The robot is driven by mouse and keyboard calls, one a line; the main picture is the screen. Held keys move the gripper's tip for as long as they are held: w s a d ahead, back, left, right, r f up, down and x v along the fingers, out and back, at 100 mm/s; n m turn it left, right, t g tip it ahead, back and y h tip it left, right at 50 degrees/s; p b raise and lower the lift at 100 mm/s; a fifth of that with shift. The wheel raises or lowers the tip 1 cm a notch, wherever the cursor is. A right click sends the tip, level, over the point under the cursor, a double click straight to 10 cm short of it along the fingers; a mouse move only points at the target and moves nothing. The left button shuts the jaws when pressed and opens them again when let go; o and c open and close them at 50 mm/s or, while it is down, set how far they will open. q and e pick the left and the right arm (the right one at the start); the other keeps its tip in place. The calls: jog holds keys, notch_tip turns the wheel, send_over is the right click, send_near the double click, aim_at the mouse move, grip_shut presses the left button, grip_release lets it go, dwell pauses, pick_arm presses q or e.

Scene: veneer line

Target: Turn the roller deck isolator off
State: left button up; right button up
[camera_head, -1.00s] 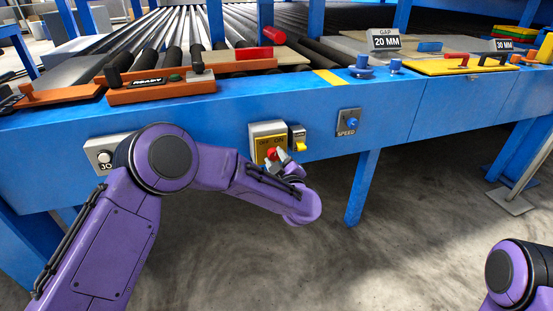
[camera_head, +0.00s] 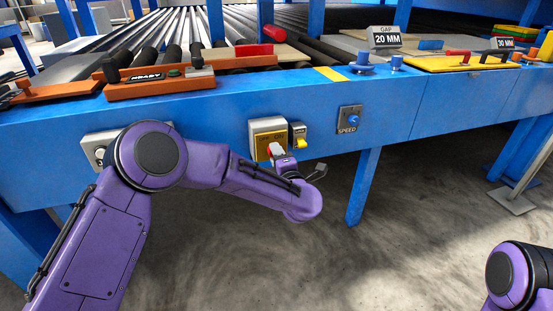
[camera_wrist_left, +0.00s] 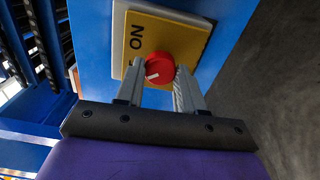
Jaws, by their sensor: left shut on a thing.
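The isolator is a red round knob (camera_wrist_left: 160,68) with a white mark, on a yellow plate (camera_wrist_left: 185,35) in a pale box. In the head view the yellow plate (camera_head: 262,151) reads OFF at left and ON at right. My left gripper (camera_head: 276,151) is at the knob, coming from below. In the left wrist view its two fingers (camera_wrist_left: 161,80) are closed on opposite sides of the red knob. The white mark points to the lower left there. ON is readable there; the other word is mostly hidden. My right gripper is out of view.
A small box with a yellow switch (camera_head: 300,142) sits just right of the isolator, and a SPEED knob (camera_head: 352,121) further right. A partly covered button box (camera_head: 96,143) is at left on the blue beam (camera_head: 220,113). A blue leg (camera_head: 363,187) stands below.

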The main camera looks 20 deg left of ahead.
pick_arm(q)
jog(key=shift+f+n, duration=0.1)
jog(key=shift+n, duration=0.6)
jog(key=o, duration=1)
jog(key=shift+d, duration=0.1)
jog(key=shift+o, duration=0.2)
jog(key=v, duration=1)
jog(key=shift+s+d+p, duration=0.2)
jog(key=shift+p, duration=0.2)
